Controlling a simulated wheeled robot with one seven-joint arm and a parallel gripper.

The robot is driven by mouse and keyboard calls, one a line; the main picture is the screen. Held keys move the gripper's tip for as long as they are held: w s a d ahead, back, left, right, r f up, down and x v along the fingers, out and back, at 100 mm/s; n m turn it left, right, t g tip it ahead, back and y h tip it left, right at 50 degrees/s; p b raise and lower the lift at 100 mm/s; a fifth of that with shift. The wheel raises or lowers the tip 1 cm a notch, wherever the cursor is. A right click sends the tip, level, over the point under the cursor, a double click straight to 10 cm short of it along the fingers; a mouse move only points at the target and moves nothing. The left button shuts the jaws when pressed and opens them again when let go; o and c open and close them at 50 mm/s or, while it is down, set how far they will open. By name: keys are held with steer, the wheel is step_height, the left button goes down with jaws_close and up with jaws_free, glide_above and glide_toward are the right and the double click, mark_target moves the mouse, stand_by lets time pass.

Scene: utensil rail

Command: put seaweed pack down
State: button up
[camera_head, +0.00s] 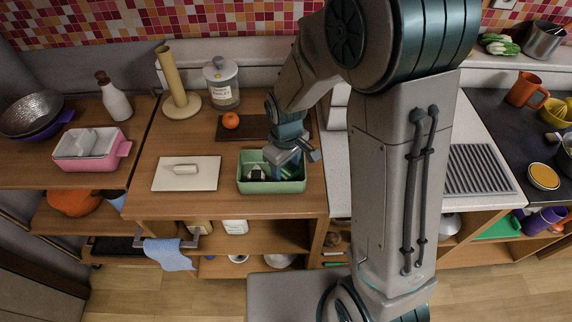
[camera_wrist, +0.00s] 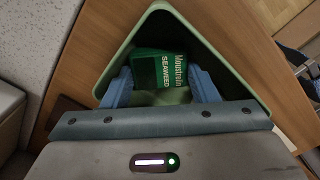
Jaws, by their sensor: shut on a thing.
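The seaweed pack (camera_wrist: 160,70) is green with white lettering and shows in the wrist view between the two blue fingers of my gripper (camera_wrist: 163,88). My gripper is shut on it. The pack is inside the outline of a green bin (camera_wrist: 112,62); whether it touches the bin's floor I cannot tell. In the head view my gripper (camera_head: 288,160) reaches down into the green bin (camera_head: 270,187) on the wooden counter. There the pack is mostly hidden by the gripper. A black and white item (camera_head: 256,174) lies in the bin's left part.
A white board (camera_head: 205,182) with a pale block (camera_head: 185,169) lies left of the bin. Behind the bin are a dark tray (camera_head: 255,134) with an orange fruit (camera_head: 231,120), a glass jar (camera_head: 222,92) and a paper towel holder (camera_head: 176,85). The counter's front left is clear.

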mark_target(286, 170)
steer(key=shift+f, duration=0.2)
steer(key=o, duration=0.7)
steer(key=shift+c, duration=0.2)
steer(key=shift+r, duration=0.1)
step_height(286, 170, up, 12)
steer(key=s+d+r+m+t, duration=0.3)
steer(key=s+d+r+m, duration=0.2)
steer(key=s+d+m, duration=0.3)
steer(key=s+d, duration=0.4)
steer(key=s, duration=0.1)
steer(key=shift+r+m, duration=0.2)
steer(key=shift+m, duration=0.1)
